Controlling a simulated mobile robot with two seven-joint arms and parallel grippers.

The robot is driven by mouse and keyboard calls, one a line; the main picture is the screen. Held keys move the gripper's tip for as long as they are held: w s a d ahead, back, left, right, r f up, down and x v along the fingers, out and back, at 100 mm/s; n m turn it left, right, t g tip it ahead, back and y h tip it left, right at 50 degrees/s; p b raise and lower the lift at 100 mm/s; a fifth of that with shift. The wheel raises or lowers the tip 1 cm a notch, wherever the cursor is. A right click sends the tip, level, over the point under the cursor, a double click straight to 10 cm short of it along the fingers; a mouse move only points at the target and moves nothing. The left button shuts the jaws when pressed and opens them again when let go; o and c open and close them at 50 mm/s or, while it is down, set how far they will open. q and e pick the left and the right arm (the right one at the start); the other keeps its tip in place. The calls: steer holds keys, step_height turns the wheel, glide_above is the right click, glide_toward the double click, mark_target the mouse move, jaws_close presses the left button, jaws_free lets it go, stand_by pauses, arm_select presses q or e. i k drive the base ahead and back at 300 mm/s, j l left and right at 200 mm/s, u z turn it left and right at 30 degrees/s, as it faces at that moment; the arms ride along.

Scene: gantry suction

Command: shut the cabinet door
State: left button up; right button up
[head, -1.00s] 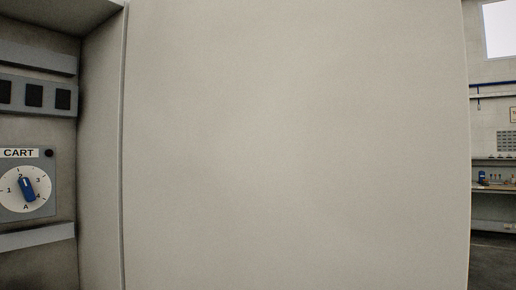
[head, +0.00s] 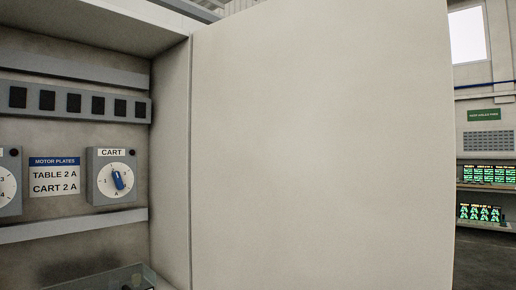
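The cabinet door (head: 320,150) is a large pale grey panel filling the middle and right of the head view. It stands open, hinged along the cabinet's right side wall (head: 172,170). The open cabinet interior shows at the left. Inside are a CART dial box (head: 112,177) with a blue knob, a blue and white motor plates label (head: 55,175) and a row of dark modules (head: 75,104). Neither gripper is in view.
Past the door's free edge at the right, shelves (head: 487,190) hold items with green lit markings. A window (head: 467,35) and a green sign (head: 484,115) are on the wall behind. A box-like object (head: 105,280) shows at the lower left.

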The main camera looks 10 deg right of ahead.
mark_target(324, 140)
steer(key=u, duration=1.25)
steer(key=l+u, duration=0.25)
steer(key=k+l+u, duration=0.1)
steer(key=l+u, duration=0.15)
steer(key=k+l, duration=0.1)
steer(key=l, duration=0.3)
steer(key=k+l, duration=0.15)
steer(key=l, duration=0.2)
steer(key=k+l, duration=0.1)
steer(key=l, duration=0.3)
steer(key=k+l, duration=0.15)
steer(key=l, duration=0.2)
steer(key=k+l, duration=0.1)
steer(key=l, duration=0.3)
steer(key=k+l, duration=0.1)
steer(key=l, duration=0.3)
steer(key=k+l, duration=0.15)
steer(key=l, duration=0.2)
steer(key=k+l, duration=0.1)
steer(key=l, duration=0.3)
steer(key=i+j, duration=0.15)
steer(key=j, duration=0.25)
